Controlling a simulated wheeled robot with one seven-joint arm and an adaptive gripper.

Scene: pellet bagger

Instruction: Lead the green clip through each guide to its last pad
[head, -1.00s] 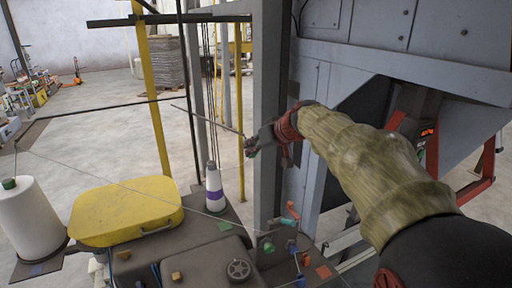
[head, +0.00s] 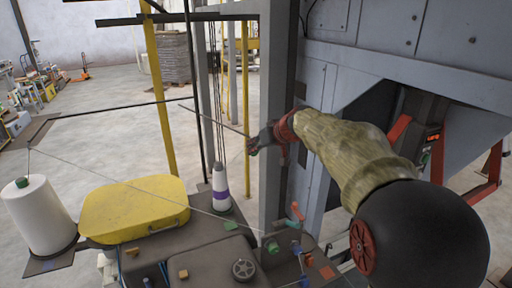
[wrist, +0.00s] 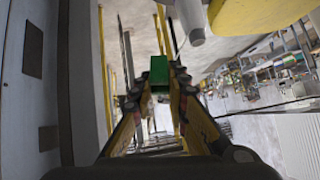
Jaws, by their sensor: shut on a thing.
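The green clip (wrist: 159,70) sits between the fingertips of my gripper (wrist: 157,88) in the wrist view, and the gripper is shut on it. In the head view my gripper (head: 254,145) is held high beside the grey post, above the bench, and the clip is barely visible there. A thin thread (head: 150,190) runs from near the white spool at left across to a green guide (head: 272,247) on the bench. An orange and teal guide (head: 296,212) stands behind it. A flat orange-red pad (head: 327,271) lies at the bench's right.
A yellow lidded box (head: 134,207), a white spool (head: 40,214) and a purple-banded cone (head: 220,190) stand around the bench. The grey post (head: 275,110) and machine housing (head: 420,60) bound the right side. A yellow post (head: 160,100) rises behind.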

